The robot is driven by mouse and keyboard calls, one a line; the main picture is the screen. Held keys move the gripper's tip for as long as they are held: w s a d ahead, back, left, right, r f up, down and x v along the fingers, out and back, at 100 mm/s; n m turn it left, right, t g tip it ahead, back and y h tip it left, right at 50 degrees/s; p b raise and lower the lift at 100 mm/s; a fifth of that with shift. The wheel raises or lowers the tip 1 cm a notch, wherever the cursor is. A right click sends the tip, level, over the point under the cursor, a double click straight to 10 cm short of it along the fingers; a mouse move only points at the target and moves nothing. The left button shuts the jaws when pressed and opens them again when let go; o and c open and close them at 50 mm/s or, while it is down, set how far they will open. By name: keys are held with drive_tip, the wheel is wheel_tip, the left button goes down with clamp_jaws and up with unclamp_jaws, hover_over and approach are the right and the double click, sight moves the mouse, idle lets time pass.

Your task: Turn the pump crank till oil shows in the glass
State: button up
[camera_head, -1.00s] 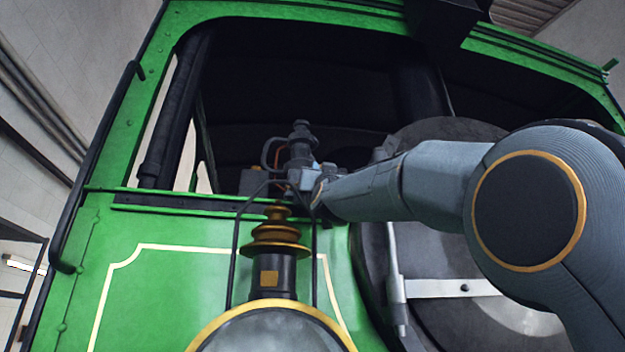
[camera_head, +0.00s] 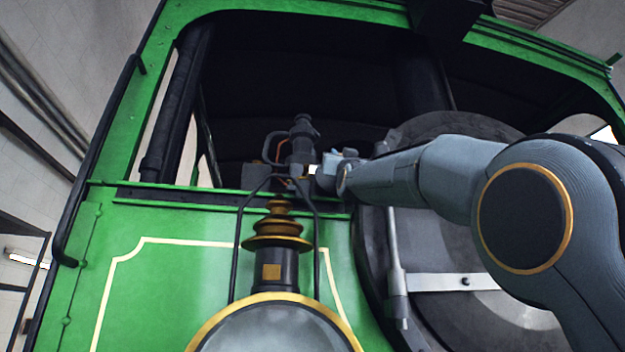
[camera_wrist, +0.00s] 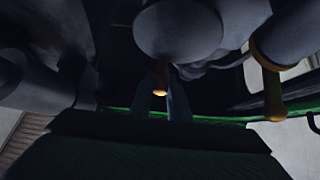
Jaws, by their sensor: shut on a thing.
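The dark grey pump (camera_head: 301,150) stands on the ledge of the green cab opening in the head view. My gripper (camera_head: 322,174) reaches it from the right, and its fingers are small and partly hidden there. In the wrist view my gripper (camera_wrist: 162,104) has its two fingers on either side of a brass-tipped crank handle (camera_wrist: 161,79). It is shut on this handle, below a round dark part. The sight glass cannot be made out clearly, so any oil in it cannot be told.
A lamp with a brass stepped top (camera_head: 276,222) and wire bail stands in front of the green panel (camera_head: 130,300). A large round dark door (camera_head: 450,245) is at right, behind my arm. Another brass-ended handle (camera_wrist: 272,92) hangs at right in the wrist view.

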drive_tip(key=shift+s+a+f+b, duration=0.1)
drive_tip(key=shift+a+f+b, duration=0.2)
drive_tip(key=shift+f+b, duration=1.2)
drive_tip(key=shift+w+a+f+b, duration=0.1)
drive_tip(key=shift+a+f+b, duration=0.15)
drive_tip(key=shift+f+b, duration=1.25)
drive_tip(key=shift+s+a+f+b, duration=0.1)
drive_tip(key=shift+a+f+b, duration=0.2)
drive_tip(key=shift+f+b, duration=1.2)
drive_tip(key=o, duration=0.9)
drive_tip(key=shift+o, duration=0.2)
drive_tip(key=shift+s+d+f, duration=0.1)
drive_tip(key=shift+f, duration=0.05)
drive_tip(key=b+v, duration=0.3)
drive_tip(key=v, duration=0.4)
drive_tip(key=shift+s, duration=0.25)
drive_tip(key=shift+f, duration=0.1)
